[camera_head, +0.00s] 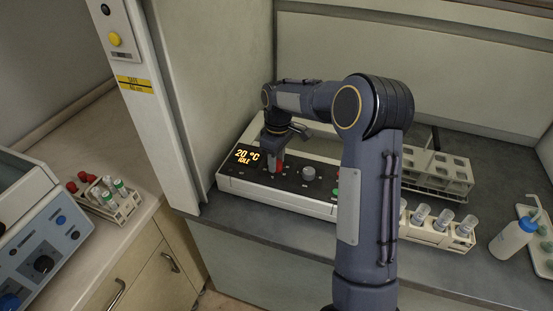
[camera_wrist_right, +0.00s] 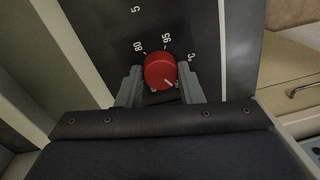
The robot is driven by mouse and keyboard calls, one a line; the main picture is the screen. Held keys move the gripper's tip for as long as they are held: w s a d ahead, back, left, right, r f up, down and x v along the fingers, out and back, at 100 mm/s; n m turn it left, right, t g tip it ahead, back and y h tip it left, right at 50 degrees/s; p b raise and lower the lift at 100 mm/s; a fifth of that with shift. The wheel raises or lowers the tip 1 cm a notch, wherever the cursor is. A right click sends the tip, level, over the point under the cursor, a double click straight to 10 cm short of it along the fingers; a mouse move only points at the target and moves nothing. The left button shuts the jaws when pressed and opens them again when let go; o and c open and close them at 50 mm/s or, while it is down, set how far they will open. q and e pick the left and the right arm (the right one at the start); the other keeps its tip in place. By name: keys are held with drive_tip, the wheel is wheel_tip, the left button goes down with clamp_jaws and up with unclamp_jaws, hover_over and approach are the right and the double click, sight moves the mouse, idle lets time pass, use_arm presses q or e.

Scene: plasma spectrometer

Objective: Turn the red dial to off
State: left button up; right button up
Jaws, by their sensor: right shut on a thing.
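The red dial (camera_wrist_right: 160,71) is round with a white pointer mark toward its lower right in the wrist view. Printed marks including 80 and 95 stand around it. In the head view only a small red part of the dial (camera_head: 279,167) shows below my right gripper (camera_head: 277,158). My right gripper is shut on the dial, one finger on each side of it. The dial sits on the dark panel of a white-edged device (camera_head: 270,201), whose display (camera_head: 246,156) reads 20 °C and IDLE. My left gripper is not in view.
A grey knob (camera_head: 308,173) stands on the panel to the right. A rack with clear-capped vials (camera_head: 437,232), an empty-looking rack (camera_head: 437,170) and a blue-capped bottle (camera_head: 511,240) stand further right. A cabinet wall (camera_head: 160,100) rises at the left.

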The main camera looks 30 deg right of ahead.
drive_tip(key=o, duration=1)
drive_tip(key=shift+c, duration=0.2)
drive_tip(key=shift+w+d+r+b, duration=0.1)
drive_tip(key=shift+r+b, duration=0.1)
drive_tip(key=shift+r, duration=1.8)
drive_tip(key=shift+d+r+b, duration=0.1)
drive_tip(key=shift+r+b, duration=0.1)
drive_tip(key=shift+r, duration=1.75)
